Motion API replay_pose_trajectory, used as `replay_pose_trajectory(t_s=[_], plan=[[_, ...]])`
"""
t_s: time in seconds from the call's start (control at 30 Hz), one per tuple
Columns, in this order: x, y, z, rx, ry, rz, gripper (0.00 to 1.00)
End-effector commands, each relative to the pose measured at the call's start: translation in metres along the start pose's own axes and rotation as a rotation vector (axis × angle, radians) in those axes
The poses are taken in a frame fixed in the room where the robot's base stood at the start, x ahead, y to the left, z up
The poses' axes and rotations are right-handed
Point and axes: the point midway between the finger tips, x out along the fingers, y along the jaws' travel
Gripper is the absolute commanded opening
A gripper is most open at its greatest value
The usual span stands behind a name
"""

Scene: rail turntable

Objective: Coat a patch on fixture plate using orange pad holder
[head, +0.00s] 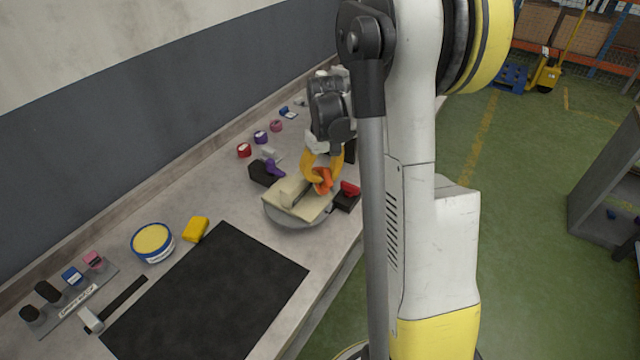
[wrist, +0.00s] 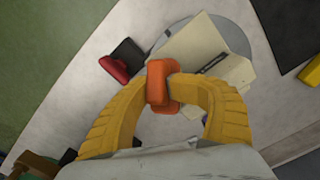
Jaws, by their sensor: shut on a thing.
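My gripper (head: 322,170) is shut on the orange pad holder (head: 322,183), whose orange body also shows between the yellow fingers in the wrist view (wrist: 158,84). The fixture plate (head: 287,204) is a cream slab lying on a round grey turntable (head: 285,219); the plate also shows in the wrist view (wrist: 194,47). A dark narrow bar lies on the plate. The holder is at the plate's right edge in the head view. I cannot tell whether its pad touches the plate; its underside is hidden.
A red and black block (head: 347,197) stands close right of the turntable, and a black and purple one (head: 266,172) behind it. A blue tub with yellow content (head: 152,242), a yellow block (head: 196,229) and a black mat (head: 205,295) lie at the front. Small rolls line the wall.

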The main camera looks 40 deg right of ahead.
Motion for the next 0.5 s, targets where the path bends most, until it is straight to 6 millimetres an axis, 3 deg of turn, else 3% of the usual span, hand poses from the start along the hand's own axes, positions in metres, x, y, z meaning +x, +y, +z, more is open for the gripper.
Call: replay_pose_trajectory(t_s=[0.23,0.5], plan=[[0.000,0.002,-0.004,-0.001,0.005,0.000,0.00],[0.002,-0.018,0.008,-0.004,0.003,-0.002,0.00]])
